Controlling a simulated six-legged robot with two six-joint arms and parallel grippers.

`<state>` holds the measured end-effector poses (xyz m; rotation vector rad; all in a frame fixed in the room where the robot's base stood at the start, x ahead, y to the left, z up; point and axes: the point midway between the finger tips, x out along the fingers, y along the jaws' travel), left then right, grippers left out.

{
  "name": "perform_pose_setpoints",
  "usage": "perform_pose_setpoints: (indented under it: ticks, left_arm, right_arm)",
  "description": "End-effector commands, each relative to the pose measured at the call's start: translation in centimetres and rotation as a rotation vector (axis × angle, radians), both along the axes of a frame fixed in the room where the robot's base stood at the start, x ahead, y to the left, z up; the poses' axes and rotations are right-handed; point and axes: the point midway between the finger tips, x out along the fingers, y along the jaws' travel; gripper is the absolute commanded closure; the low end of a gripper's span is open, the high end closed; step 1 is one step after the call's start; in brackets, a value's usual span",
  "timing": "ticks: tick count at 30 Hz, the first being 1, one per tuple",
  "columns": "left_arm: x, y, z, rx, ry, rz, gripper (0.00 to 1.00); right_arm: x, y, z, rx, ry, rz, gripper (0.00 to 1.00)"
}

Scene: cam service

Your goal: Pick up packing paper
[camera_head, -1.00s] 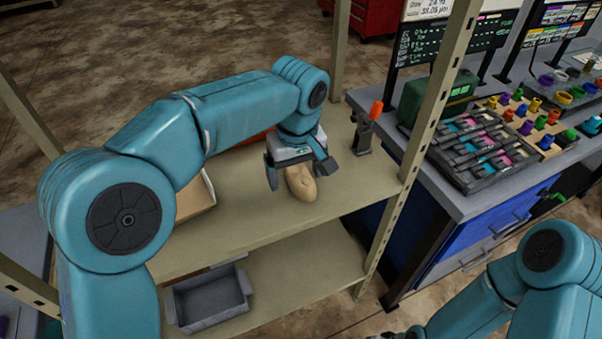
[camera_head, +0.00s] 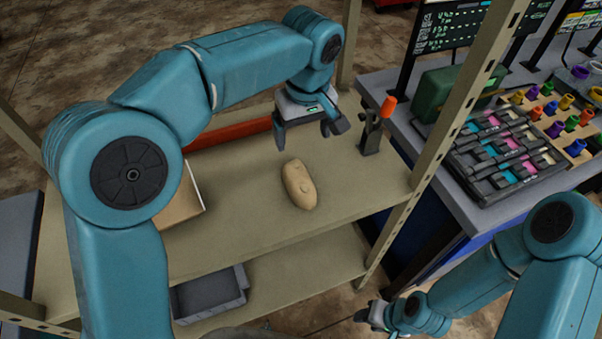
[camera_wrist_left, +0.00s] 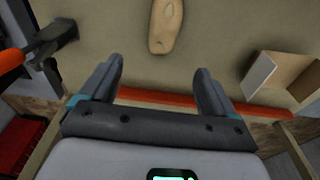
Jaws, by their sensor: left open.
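The packing paper (camera_head: 299,184) is a tan, elongated crumpled piece lying on the upper shelf (camera_head: 245,205). In the left wrist view the paper (camera_wrist_left: 166,25) shows at the top, beyond the fingertips. My left gripper (camera_head: 308,138) is open and empty above the shelf, behind the paper and apart from it. Its two spread fingers also show in the left wrist view (camera_wrist_left: 158,82), with bare shelf between them. My right gripper (camera_head: 372,315) is low at the bottom, small and partly cut by my arm; its jaws are unclear.
A dark holder with an orange-tipped tool (camera_head: 373,135) stands right of my left gripper. A cardboard box (camera_head: 185,200) sits at the shelf's left, with a red-orange item (camera_head: 228,134) along the back. A grey bin (camera_head: 210,293) is on the lower shelf. Shelf posts (camera_head: 450,120) flank the right.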

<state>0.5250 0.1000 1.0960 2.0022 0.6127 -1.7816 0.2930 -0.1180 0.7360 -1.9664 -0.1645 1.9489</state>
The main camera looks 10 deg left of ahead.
Motion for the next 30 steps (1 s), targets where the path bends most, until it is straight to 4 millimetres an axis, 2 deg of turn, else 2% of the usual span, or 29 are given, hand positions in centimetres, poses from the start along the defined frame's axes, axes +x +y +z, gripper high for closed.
perform_pose_setpoints:
  ticks: [12, 20, 27, 30]
  left_arm:
    - [0.0, 0.5, -8.8, 0.001, 0.006, -0.001, 0.11]
    - [0.4, 0.6, -11.0, 0.0, 0.004, -0.002, 0.11]
    - [0.5, 1.0, -14.8, 0.001, 0.004, -0.002, 0.11]
    - [0.7, 1.0, -15.6, 0.0, 0.002, -0.001, 0.11]
  right_arm:
    - [0.0, 0.0, 0.3, 0.0, 0.0, 0.0, 0.57]
    - [0.0, 0.0, 0.7, 0.0, 0.0, -0.001, 0.57]
    - [0.0, 0.0, 1.8, 0.0, 0.0, 0.0, 0.57]
    - [0.0, 0.0, 1.9, 0.0, 0.0, 0.0, 0.57]
